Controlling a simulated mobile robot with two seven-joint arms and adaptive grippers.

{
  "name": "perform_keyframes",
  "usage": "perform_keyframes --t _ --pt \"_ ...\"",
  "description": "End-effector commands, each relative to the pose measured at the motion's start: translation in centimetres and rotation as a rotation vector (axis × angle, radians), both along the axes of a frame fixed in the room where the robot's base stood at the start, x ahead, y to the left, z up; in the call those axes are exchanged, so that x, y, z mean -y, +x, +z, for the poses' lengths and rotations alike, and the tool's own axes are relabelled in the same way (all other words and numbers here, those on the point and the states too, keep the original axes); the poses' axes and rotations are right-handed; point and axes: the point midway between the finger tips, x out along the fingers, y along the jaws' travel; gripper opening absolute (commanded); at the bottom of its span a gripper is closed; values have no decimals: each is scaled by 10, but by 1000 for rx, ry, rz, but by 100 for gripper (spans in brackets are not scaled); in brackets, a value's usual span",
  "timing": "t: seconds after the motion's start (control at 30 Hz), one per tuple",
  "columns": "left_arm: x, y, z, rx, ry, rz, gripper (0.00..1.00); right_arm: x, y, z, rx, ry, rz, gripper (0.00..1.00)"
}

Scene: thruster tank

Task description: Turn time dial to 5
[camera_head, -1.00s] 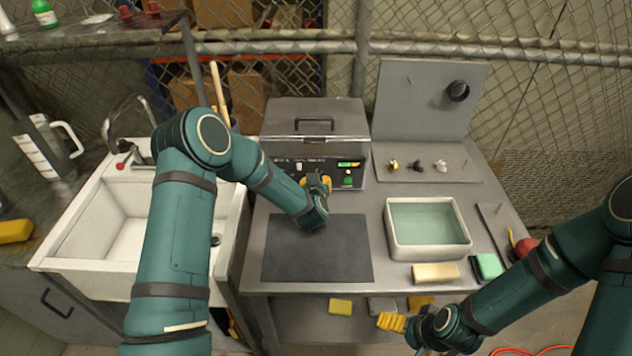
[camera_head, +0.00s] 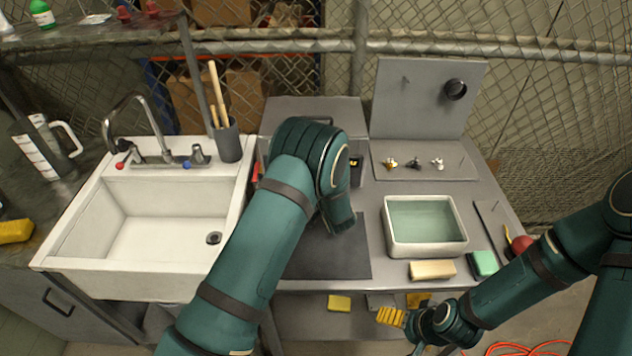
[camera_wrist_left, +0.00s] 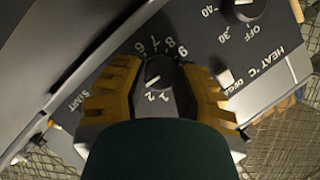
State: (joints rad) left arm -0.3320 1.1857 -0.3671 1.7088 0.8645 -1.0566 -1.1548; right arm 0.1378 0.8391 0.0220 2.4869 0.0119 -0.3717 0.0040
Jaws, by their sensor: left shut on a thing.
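The time dial (camera_wrist_left: 160,73) is a small dark round knob on a dark panel in the left wrist view. White numbers ring it, with 6 to 9 along its upper side and 1 and 2 below. Its white mark points down and left, but the exact number is unclear. My left gripper (camera_wrist_left: 160,90) has a yellow ridged finger on either side of the dial and is shut on it.
The heat dial (camera_wrist_left: 243,8) is beside the time dial on the same panel. A white sink (camera_head: 150,225) is left of the bench, and a basin of liquid (camera_head: 425,252) stands right of a dark mat (camera_head: 320,262). Sponges (camera_head: 433,270) lie at the bench's front edge.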

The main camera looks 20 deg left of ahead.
Motion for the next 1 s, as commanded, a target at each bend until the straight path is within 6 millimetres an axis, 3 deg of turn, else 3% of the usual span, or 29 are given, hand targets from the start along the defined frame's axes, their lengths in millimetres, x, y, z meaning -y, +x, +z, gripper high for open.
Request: perform_keyframes --t 0.6,1.0 --pt "1 2 -3 -154 564 1 0 -1 0 -26 -1 -5 -1 96" --pt "-1 1 -3 -237 845 5 0 -2 -5 -45 -13 -3 9 96"
